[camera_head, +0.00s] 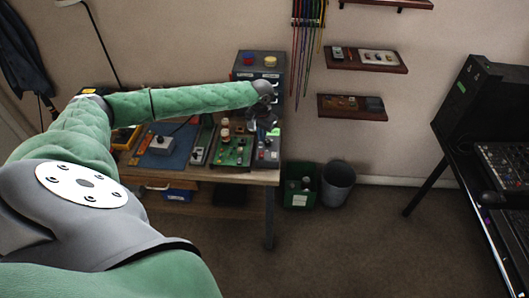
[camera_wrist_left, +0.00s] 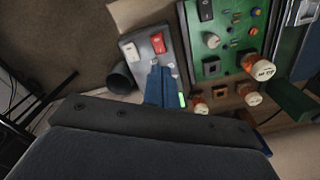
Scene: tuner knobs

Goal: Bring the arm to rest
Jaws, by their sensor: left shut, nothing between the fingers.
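My left arm (camera_head: 180,100) is stretched out over the workbench, its green padded forearm reaching right. My left gripper (camera_head: 265,118) hangs at its end, above the right part of the bench near a small grey switch box (camera_head: 267,155). In the left wrist view the narrow blue fingers (camera_wrist_left: 158,82) are together, with nothing between them, in front of the grey box with a red and a white switch (camera_wrist_left: 144,48). The fingers overlap the box in the picture; I cannot tell whether they touch it. My right gripper is not in view.
A green circuit board (camera_head: 232,152) with knobs stands left of the switch box, with a blue mat (camera_head: 165,150) farther left. A dark drawer cabinet (camera_head: 258,66) is at the back. A green crate (camera_head: 299,193) and grey bin (camera_head: 337,182) stand on the floor right of the bench.

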